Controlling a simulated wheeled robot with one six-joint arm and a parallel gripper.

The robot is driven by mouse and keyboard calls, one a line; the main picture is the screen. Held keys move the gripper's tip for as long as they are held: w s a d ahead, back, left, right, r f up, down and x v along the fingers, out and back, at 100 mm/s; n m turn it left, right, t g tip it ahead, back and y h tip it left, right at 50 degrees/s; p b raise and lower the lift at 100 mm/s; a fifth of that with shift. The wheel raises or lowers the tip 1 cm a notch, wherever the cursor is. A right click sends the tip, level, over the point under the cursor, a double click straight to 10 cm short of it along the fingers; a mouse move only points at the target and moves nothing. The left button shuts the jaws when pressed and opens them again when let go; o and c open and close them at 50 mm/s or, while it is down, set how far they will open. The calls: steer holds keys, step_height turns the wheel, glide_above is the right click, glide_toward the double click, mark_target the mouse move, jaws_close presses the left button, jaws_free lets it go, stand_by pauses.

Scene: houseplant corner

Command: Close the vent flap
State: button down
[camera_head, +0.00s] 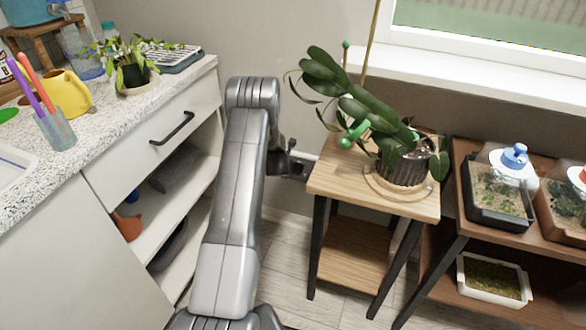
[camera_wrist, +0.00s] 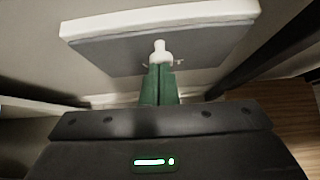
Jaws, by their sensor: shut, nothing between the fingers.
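In the wrist view, a grey panel (camera_wrist: 110,52) with a thick white edge (camera_wrist: 160,18) along its top appears to be the vent flap. A small white knob (camera_wrist: 160,52) stands out from it. My gripper (camera_wrist: 160,68) has its green fingers pressed together, with nothing between them. The fingertips are right at the knob; I cannot tell whether they touch it. How far the flap stands open is unclear. In the head view, my gripper (camera_head: 298,166) is low by the wall, left of the wooden plant stand, and the flap is mostly hidden.
The wooden plant stand (camera_head: 334,180) with a potted plant (camera_head: 405,165) is close to the gripper's right. A white cabinet (camera_head: 112,185) with a drawer and open shelves stands left. A darker shelf (camera_head: 462,190) with covered trays is at right. Some floor (camera_head: 285,250) is clear between.

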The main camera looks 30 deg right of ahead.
steer(key=shift+w+d+r, duration=0.45)
steer(key=shift+d+r, duration=0.05)
steer(key=shift+r, duration=0.1)
steer(key=shift+d, duration=0.1)
steer(key=shift+s, duration=0.1)
